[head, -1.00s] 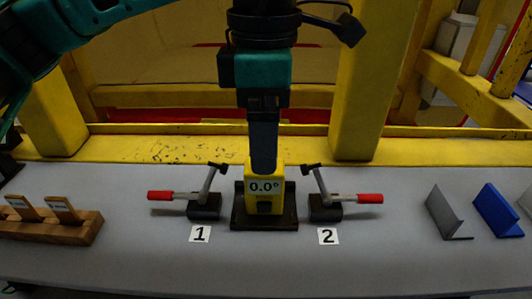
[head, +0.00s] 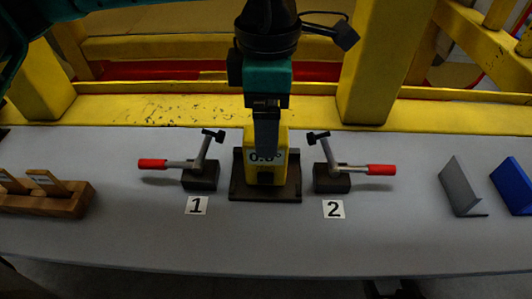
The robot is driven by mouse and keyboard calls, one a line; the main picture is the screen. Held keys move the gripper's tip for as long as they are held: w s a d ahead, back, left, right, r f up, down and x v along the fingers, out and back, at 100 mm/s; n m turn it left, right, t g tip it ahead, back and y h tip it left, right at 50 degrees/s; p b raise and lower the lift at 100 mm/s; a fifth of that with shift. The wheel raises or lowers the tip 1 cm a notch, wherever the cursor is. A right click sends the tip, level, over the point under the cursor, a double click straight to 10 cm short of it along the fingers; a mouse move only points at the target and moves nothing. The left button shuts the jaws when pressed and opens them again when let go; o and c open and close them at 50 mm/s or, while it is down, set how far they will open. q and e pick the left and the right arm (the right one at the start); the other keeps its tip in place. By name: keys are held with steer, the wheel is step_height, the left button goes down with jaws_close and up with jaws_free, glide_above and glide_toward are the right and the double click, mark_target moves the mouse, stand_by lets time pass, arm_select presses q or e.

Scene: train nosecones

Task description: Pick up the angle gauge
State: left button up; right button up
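The angle gauge (head: 280,143) is a yellow block with a digital display. It stands upright in a dark holder (head: 237,182) on the grey table, between two toggle clamps. My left gripper (head: 266,150) points down at the gauge, its fingers overlapping the gauge's upper front and covering part of the display. I see the fingers edge-on as one dark strip, so I cannot tell their opening or whether they touch the gauge. My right gripper is not in view.
Red-handled clamps flank the holder: left clamp (head: 200,176) behind label 1 and right clamp (head: 332,180) behind label 2. A wooden rack (head: 60,203) stands left. Grey (head: 461,187) and blue (head: 512,186) angled pieces stand right. Yellow posts (head: 385,65) rise behind the table.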

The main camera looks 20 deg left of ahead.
mark_target(253, 164)
arm_select(q)
step_height(253, 164, down, 5)
steer(key=shift+w+a+r, duration=0.1)
steer(key=shift+a+r, duration=0.05)
steer(key=shift+r, duration=0.05)
steer(key=c, duration=1.2)
